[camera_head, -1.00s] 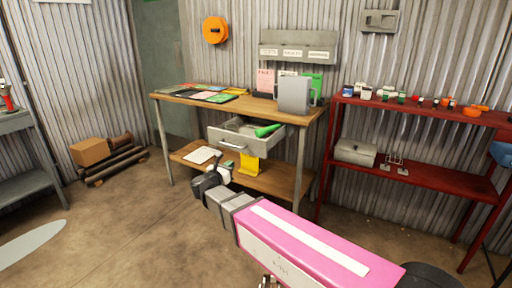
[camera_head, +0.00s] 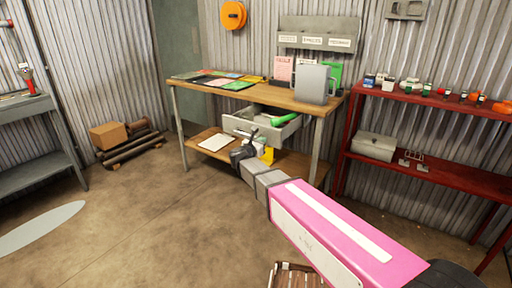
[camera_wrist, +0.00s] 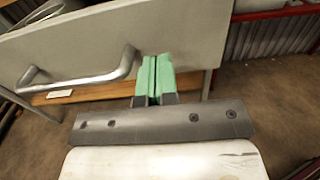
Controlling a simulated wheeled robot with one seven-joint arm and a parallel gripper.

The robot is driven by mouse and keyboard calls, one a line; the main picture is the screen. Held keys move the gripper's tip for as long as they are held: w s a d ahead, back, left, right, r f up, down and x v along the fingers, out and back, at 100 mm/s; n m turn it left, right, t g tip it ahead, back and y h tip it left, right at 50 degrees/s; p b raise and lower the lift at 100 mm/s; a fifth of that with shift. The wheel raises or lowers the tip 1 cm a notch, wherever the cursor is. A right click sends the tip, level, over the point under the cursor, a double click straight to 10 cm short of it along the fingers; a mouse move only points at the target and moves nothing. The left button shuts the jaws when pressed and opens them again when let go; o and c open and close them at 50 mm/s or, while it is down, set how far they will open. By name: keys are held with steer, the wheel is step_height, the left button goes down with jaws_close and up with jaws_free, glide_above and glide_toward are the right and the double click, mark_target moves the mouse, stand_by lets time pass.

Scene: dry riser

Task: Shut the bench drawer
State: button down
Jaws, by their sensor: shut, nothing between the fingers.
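The bench drawer (camera_head: 243,128) is grey and stands pulled out beneath the wooden top of the workbench (camera_head: 275,97). A green object lies inside it (camera_head: 285,119). In the wrist view the drawer front (camera_wrist: 190,35) fills the upper part, with its silver bar handle (camera_wrist: 85,80) at left. My gripper (camera_wrist: 155,75) has its green fingertips together and empty. They are in front of the drawer front, to the right of the handle; whether they touch it I cannot tell. In the head view my gripper (camera_head: 250,136) is at the drawer front.
A red shelf (camera_head: 430,95) stands at right with small items and a grey box (camera_head: 373,146). A crate (camera_head: 293,276) is on the floor near me. The floor at left is open.

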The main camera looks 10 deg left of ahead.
steer(key=shift+x, duration=1.1)
